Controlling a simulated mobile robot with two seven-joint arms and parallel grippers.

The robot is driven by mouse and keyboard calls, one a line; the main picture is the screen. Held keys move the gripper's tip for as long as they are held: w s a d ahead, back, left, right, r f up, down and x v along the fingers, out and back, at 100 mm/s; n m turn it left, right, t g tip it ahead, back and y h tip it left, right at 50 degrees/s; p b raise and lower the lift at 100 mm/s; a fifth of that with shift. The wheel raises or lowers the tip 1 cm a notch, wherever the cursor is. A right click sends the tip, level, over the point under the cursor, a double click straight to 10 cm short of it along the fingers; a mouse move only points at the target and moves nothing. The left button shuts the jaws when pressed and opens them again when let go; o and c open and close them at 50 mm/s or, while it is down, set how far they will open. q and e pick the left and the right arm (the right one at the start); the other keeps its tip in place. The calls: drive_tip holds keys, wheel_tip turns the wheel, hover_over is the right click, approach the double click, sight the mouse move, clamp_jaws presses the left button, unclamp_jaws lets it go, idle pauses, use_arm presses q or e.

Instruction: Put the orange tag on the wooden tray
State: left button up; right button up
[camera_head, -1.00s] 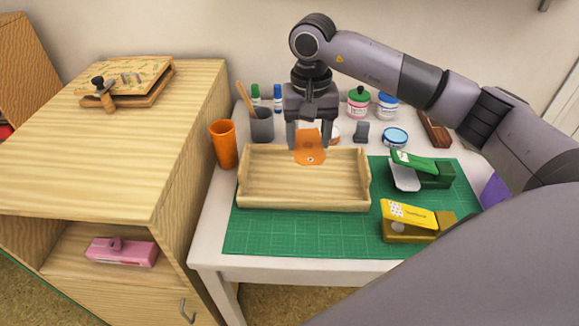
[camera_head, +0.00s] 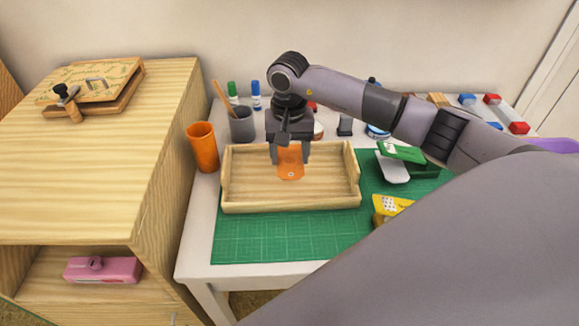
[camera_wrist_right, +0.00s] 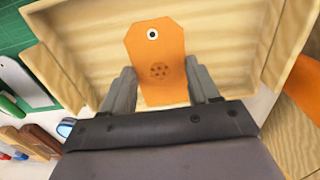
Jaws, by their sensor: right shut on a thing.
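The orange tag (camera_head: 290,165) is held between the fingers of my right gripper (camera_head: 290,154), which points down. The tag hangs over the wooden tray (camera_head: 320,200), a shallow open box on the green mat. In the right wrist view, the tag (camera_wrist_right: 155,60) sits between the two fingertips (camera_wrist_right: 160,85), with its holed end over the floor of the tray (camera_wrist_right: 85,40). I cannot tell whether the tag touches the tray floor. The left gripper is not in view.
An orange cup (camera_head: 203,148) and a grey pen pot (camera_head: 242,128) stand left of and behind the tray. The green mat (camera_head: 275,235) is clear in front.

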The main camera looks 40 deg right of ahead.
sight(290, 161)
wheel_tip(290, 161, down, 5)
drive_tip(key=shift+s+f+b, duration=0.2)
drive_tip(key=shift+f+b, duration=0.4)
drive_tip(key=shift+b, duration=0.05)
drive_tip(key=o, duration=1)
drive_tip(key=shift+f, duration=0.1)
drive_tip(key=shift+a, duration=0.1)
drive_tip(key=shift+w+r+p, duration=0.1)
drive_tip(key=shift+r+p, duration=0.45)
drive_tip(key=shift+p, duration=0.1)
wheel_tip(290, 161, up, 12)
drive_tip(key=shift+w+r, duration=0.15)
drive_tip(key=shift+r, duration=0.1)
